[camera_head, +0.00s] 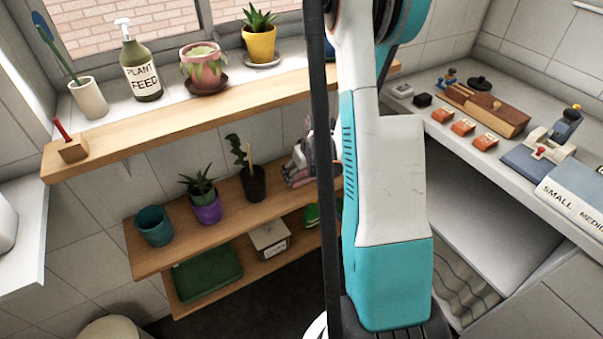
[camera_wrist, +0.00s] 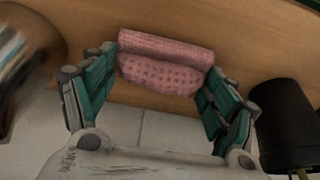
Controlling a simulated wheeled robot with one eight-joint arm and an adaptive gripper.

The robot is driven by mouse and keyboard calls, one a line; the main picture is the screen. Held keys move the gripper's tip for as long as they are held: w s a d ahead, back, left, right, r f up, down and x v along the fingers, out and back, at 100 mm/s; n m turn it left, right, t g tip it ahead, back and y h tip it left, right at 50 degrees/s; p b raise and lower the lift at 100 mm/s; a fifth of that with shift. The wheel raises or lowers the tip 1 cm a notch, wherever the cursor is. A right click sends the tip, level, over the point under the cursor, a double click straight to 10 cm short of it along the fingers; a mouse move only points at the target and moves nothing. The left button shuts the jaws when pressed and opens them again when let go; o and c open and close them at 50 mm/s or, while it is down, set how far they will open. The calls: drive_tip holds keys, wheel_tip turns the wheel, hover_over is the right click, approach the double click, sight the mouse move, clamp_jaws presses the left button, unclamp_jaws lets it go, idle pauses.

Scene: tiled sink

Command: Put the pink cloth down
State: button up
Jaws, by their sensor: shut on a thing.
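The pink cloth (camera_wrist: 165,65) is a folded, textured bundle in the wrist view. It sits between the two teal-and-grey fingers of my gripper (camera_wrist: 162,72), which is shut on it. A wooden board shows behind and around the cloth; I cannot tell whether the cloth touches it. In the head view my gripper (camera_head: 299,170) shows only in part, at the right of the middle wooden shelf (camera_head: 225,222). My arm hides the rest of it, and the cloth is hard to make out there.
A black pot (camera_wrist: 285,125) is close at the right in the wrist view, and a blurred object (camera_wrist: 25,60) is at the left. On the middle shelf stand a teal pot (camera_head: 155,227), a purple pot (camera_head: 206,211) and a dark plant pot (camera_head: 256,184). The upper ledge (camera_head: 180,125) overhangs.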

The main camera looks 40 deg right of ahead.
drive_tip(key=o, duration=1.2)
drive_tip(key=p+v, duration=0.4)
drive_tip(key=v, duration=0.8)
drive_tip(key=shift+a+p, duration=0.1)
drive_tip(key=shift+p, duration=0.25)
drive_tip(key=shift+r, duration=0.1)
